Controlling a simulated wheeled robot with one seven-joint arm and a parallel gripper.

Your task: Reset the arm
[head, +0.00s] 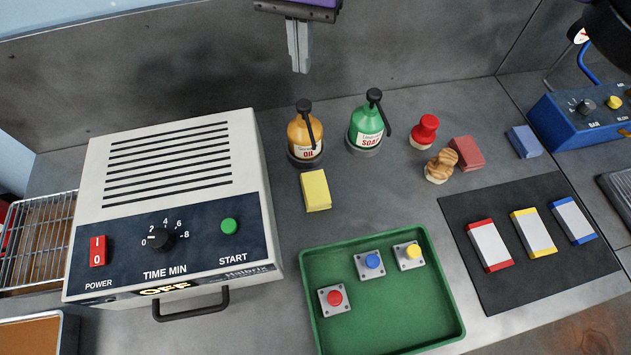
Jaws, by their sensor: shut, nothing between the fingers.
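My gripper (299,70) shows at the top middle of the head view. It points down, its fingers are together and nothing is between them. It hangs above the back of the bench, over the area behind the oil bottle (304,135) and the green soap bottle (366,124), and appears apart from both. Only its fingers and the lower edge of its purple and dark body are in view; the rest of the arm is cut off by the top edge.
A white timer machine (170,190) stands at left, its display reading OFF. A green tray (390,325) holds red, blue and yellow buttons. A dark mat (520,285) bears three colour-edged cards. Stamps, coloured blocks and a blue control box (585,115) stand toward the right.

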